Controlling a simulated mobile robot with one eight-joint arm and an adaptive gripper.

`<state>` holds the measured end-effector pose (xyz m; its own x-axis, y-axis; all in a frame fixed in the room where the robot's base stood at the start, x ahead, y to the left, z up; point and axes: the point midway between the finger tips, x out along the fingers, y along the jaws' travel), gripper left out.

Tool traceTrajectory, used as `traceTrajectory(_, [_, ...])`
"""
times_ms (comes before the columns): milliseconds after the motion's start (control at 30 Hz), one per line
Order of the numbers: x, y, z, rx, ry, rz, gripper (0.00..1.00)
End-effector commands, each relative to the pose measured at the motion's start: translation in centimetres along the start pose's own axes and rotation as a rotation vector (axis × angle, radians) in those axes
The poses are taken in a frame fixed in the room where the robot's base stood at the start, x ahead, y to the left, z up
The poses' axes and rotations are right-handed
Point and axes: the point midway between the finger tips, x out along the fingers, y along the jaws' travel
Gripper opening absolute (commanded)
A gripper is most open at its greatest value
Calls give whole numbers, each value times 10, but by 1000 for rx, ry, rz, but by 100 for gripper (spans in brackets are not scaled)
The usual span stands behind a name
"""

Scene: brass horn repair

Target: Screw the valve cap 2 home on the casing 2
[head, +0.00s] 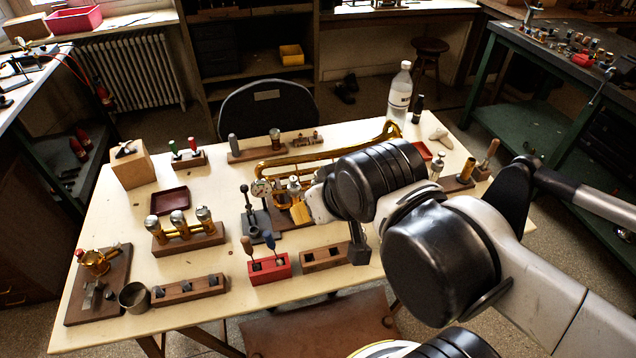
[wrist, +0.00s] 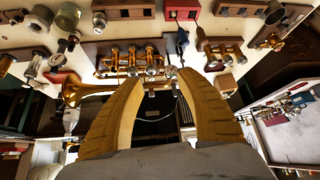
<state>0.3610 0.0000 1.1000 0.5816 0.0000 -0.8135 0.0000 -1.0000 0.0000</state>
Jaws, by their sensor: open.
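The brass horn (head: 330,155) lies across the middle of the table, its valve section partly hidden by my arm. In the wrist view its brass casings (wrist: 132,62) stand in a row beyond my fingertips, with the flared bell (wrist: 78,92) to the left. I take the middle one for casing 2, but no number is legible. A silver cap-like top (head: 294,185) shows beside my gripper (head: 301,212); I cannot tell whether it is valve cap 2. My gripper also shows in the wrist view (wrist: 160,76), its two tan fingers apart with nothing between them.
A wooden stand (head: 188,243) holds three silver-topped brass valves. A red tool block (head: 268,270) and wooden blocks sit along the front. A clear bottle (head: 399,95) stands at the back right.

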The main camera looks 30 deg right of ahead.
Motion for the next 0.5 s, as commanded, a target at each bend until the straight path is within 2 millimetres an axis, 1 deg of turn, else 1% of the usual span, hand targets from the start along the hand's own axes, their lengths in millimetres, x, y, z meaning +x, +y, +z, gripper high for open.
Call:
traceTrajectory(67, [0, 1, -2, 0, -2, 1, 44])
traceTrajectory(167, [4, 4, -11, 1, -12, 4, 44])
traceTrajectory(267, [13, 12, -29, 4, -35, 10, 44])
traceTrajectory(367, [30, 24, -51, 5, -66, 16, 44])
traceTrajectory(500, [62, 44, -77, 7, -110, 20, 44])
